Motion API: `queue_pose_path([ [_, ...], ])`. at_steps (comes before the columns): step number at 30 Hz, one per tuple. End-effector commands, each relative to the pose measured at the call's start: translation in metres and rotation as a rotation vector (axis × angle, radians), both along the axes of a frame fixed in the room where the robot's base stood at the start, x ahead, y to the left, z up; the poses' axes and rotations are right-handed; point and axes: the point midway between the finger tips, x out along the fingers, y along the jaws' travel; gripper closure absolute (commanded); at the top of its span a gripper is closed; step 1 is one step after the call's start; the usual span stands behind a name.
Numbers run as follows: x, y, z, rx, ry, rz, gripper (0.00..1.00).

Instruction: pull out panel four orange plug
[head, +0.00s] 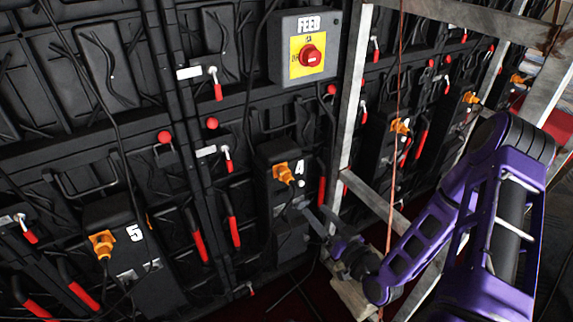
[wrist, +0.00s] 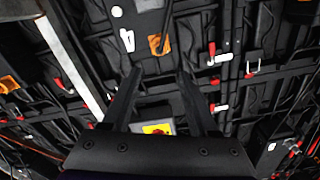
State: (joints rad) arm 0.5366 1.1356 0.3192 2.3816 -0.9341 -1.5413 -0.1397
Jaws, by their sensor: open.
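The panel four box (head: 290,215) is black with a white "4" and stands left of the metal post. Its orange plug (head: 284,173) sits in the front of the box, with a dark cable at it. My gripper (head: 312,209) is open and empty, just below and right of the plug, apart from it. In the wrist view the plug (wrist: 160,45) shows just beyond the tips of my open gripper (wrist: 158,72), beside the "4", partly dark. Whether a finger touches the box cannot be told.
A grey FEED box (head: 308,45) with a red knob is mounted above. A metal post (head: 348,110) stands close right of panel four. A panel five box (head: 125,240) with its own orange plug (head: 102,244) is at left. Thin cables hang nearby.

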Motion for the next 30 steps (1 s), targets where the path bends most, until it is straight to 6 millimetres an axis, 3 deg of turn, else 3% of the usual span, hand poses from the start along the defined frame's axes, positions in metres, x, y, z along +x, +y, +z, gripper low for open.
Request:
queue_pose_path([
  [5,0.021,0.015,0.000,0.000,-0.001,0.003,0.40],
  [21,0.116,0.079,-0.001,-0.001,0.001,0.002,0.40],
  [30,0.140,0.094,-0.001,0.000,0.003,0.001,0.40],
])
